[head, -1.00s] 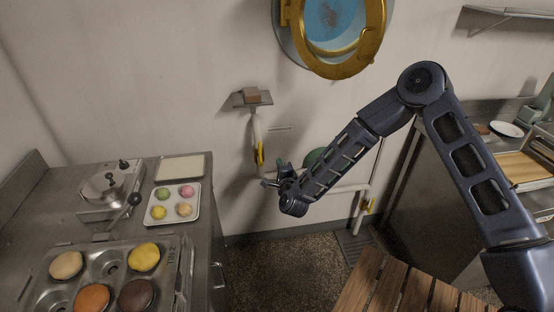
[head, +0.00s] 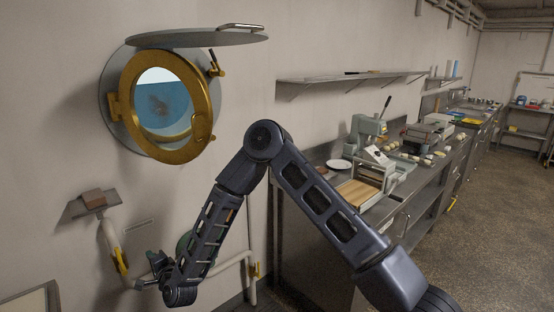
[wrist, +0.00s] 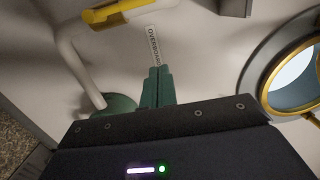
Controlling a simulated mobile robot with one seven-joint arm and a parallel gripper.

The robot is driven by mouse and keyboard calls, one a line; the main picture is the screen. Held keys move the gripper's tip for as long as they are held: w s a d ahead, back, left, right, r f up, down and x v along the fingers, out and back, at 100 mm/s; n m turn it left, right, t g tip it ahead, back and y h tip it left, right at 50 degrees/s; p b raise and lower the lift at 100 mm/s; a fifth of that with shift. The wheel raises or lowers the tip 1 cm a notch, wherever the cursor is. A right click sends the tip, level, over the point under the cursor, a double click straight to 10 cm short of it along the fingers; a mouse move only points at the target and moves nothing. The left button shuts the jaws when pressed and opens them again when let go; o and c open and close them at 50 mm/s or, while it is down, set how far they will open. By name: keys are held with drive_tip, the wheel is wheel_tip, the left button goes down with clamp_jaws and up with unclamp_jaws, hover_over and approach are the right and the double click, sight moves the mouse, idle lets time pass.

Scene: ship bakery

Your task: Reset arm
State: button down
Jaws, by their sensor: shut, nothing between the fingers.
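My arm reaches up from the lower right in the head view, bends at a raised elbow, and drops toward the wall at the lower left. My gripper (head: 140,284) is at the low end, near the wall pipe. In the wrist view my gripper (wrist: 157,74) shows its green fingers pressed together, with nothing between them. The fingers point toward the wall, below a label (wrist: 153,46) whose word is partly covered.
A brass porthole (head: 205,125) is above. Open floor (head: 478,235) lies at the far right.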

drive_tip(key=w+d+r+n+g+h, duration=0.2)
drive_tip(key=w+d+r+n, duration=0.5)
drive_tip(key=w+d+r, duration=0.8)
drive_tip(key=w+d+r+n+h, duration=0.1)
drive_tip(key=w+d+r+h, duration=0.15)
drive_tip(key=d, duration=0.55)
drive_tip(key=w+d+r+h, duration=0.1)
drive_tip(key=d+r, duration=0.2)
drive_tip(key=d, duration=0.4)
drive_tip(key=w+d+r+n+h, duration=0.1)
drive_tip(key=d+r+h, duration=0.15)
drive_tip(key=d, duration=0.55)
drive_tip(key=s+d+r+g+h, duration=0.1)
drive_tip(key=s+d+r, duration=0.1)
drive_tip(key=d, duration=0.5)
drive_tip(key=s+d+r+h, duration=0.1)
drive_tip(key=s+d+r, duration=0.15)
drive_tip(key=d, duration=0.45)
drive_tip(key=s+d+r+g+h, duration=0.1)
drive_tip(key=s+d+r, duration=0.15)
drive_tip(key=d, duration=0.45)
drive_tip(key=s+d+m+g+h, duration=0.1)
drive_tip(key=s+d+g+h, duration=0.1)
drive_tip(key=s+d, duration=1.3)
drive_tip(key=s, duration=0.3)
drive_tip(key=shift+s+d+r+g+h, duration=0.2)
drive_tip(key=shift+d+r+g+h, duration=0.1)
drive_tip(key=shift+g, duration=0.1)
